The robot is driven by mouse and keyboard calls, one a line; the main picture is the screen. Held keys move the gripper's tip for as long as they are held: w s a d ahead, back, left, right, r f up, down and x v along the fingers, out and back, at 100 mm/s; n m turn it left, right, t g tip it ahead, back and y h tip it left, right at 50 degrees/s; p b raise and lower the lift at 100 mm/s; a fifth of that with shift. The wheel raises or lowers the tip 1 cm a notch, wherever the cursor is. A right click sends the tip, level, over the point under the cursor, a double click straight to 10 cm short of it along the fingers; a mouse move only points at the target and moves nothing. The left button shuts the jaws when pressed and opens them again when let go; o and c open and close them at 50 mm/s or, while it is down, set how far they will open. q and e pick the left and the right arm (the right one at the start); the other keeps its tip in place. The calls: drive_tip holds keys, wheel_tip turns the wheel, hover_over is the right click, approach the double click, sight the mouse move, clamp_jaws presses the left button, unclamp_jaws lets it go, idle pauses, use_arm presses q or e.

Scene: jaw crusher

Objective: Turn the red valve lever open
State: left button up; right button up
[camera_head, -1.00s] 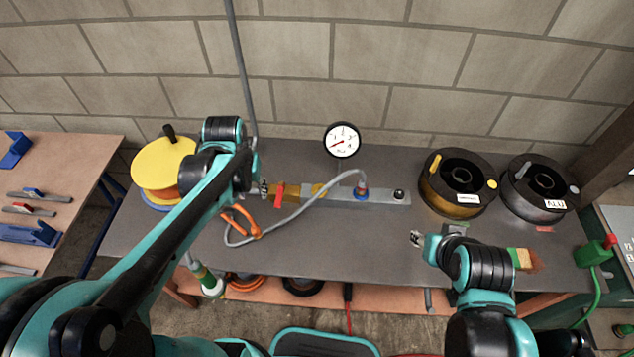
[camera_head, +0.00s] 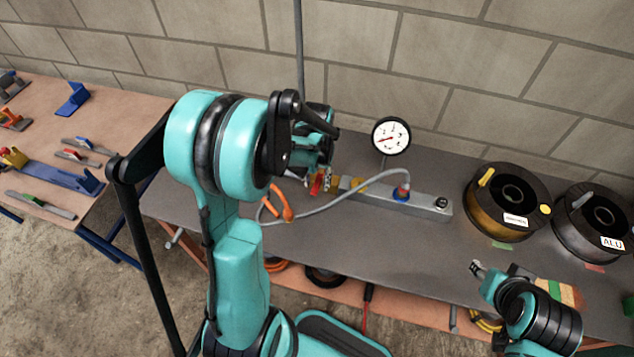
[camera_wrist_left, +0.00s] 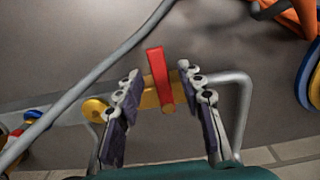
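The red valve lever (camera_wrist_left: 159,76) shows in the left wrist view, on a yellow brass valve body (camera_wrist_left: 150,97). In the head view the lever (camera_head: 317,184) is partly hidden by my left arm. My left gripper (camera_wrist_left: 160,90) is open in the left wrist view, with one finger on each side of the lever and valve and a visible gap to each. In the head view my left gripper (camera_head: 325,178) is mostly hidden behind its own arm. My right gripper (camera_head: 478,268) hangs over the bench at the right, small, its finger opening unclear.
A grey hose (camera_head: 335,198) loops beside the valve to a blue fitting on a metal bar (camera_head: 425,202). A pressure gauge (camera_head: 391,136) stands behind. An orange-handled tool (camera_head: 283,203) lies nearby. Two wire spools (camera_head: 507,200) stand right. The bench middle is clear.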

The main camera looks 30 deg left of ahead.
use_arm(q)
clamp_jaws()
drive_tip(key=shift+a, duration=0.1)
idle(0.3)
drive_tip(key=a+m, duration=0.1)
drive_tip(key=m, duration=0.1)
drive_tip(key=a+m, duration=0.1)
drive_tip(key=m, duration=0.2)
drive_tip(key=a+m, duration=0.1)
drive_tip(key=m, duration=0.2)
drive_tip(key=shift+w+a, duration=0.2)
drive_tip(key=shift+a, duration=0.05)
drive_tip(key=m, duration=0.1)
drive_tip(key=w+a+m, duration=0.1)
drive_tip(key=m, duration=0.3)
drive_tip(key=shift+w+a+b, duration=0.3)
drive_tip(key=shift+w+a, duration=0.05)
drive_tip(key=shift+a, duration=0.05)
drive_tip(key=shift+w+a+m, duration=0.15)
drive_tip(key=shift+w+m, duration=0.15)
drive_tip(key=shift+m, duration=0.55)
drive_tip(key=shift+w+a+m, duration=0.1)
drive_tip(key=shift+w+m, duration=0.2)
drive_tip(key=shift+m, duration=0.5)
drive_tip(key=shift+w+a+m, duration=0.15)
drive_tip(key=shift+w+m, duration=0.15)
drive_tip(key=shift+m, duration=0.55)
